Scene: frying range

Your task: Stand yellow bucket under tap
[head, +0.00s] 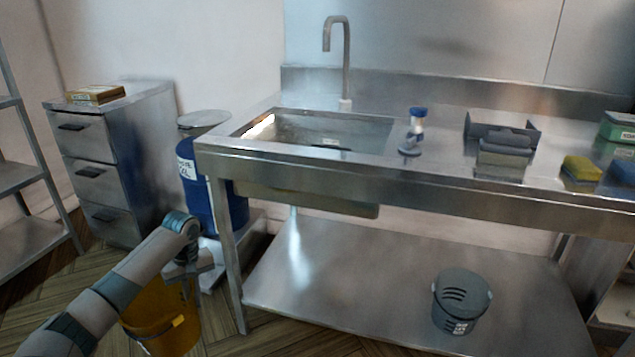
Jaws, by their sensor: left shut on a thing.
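The yellow bucket (160,328) is at the lower left, low down in front of the steel counter's left leg. My left gripper (188,268) is above the bucket's top and shut on it, most likely at the rim or handle; my wrist hides the exact contact. The tap (345,60) is a grey gooseneck that stands at the back of the sink (330,128), its spout pointing down over the basin. The sink basin looks empty. My right gripper is not in view.
A blue drum (203,180) stands between the drawer cabinet (125,165) and the counter (440,180). A grey bucket (461,300) sits on the lower shelf. A blue-and-white brush (416,128), a grey caddy (503,135) and a yellow sponge (581,172) lie right of the sink.

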